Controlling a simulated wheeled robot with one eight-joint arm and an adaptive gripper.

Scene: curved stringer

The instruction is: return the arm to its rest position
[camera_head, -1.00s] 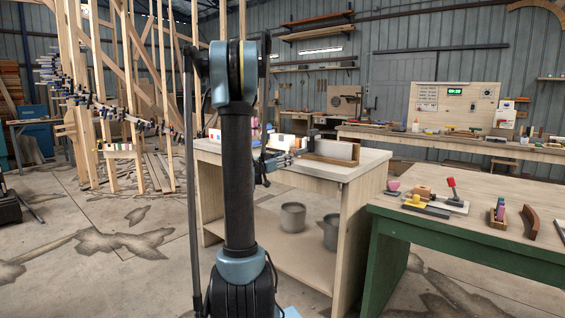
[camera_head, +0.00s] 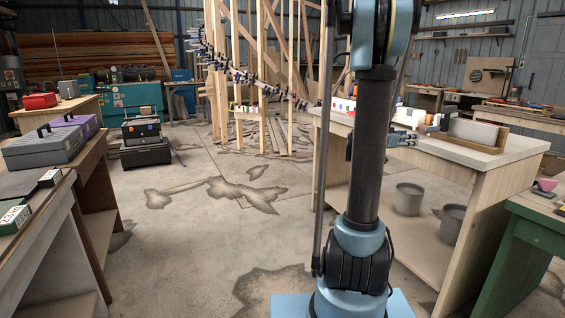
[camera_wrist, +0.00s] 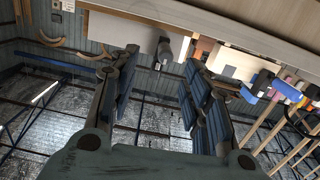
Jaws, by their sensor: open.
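My arm stands upright in the head view, right of centre. My gripper (camera_head: 403,139) shows just right of the arm, small and partly hidden by it, near the wooden workbench (camera_head: 450,150). In the wrist view my gripper (camera_wrist: 160,62) has its two dark fingers spread wide apart, with nothing between them. Whether the gripper touches the bench cannot be told.
A white block in a wooden holder (camera_head: 472,131) stands on the bench. Grey buckets (camera_head: 408,198) sit on its lower shelf. A green-legged table (camera_head: 540,225) is at right. A table with a grey toolbox (camera_head: 43,146) is at left.

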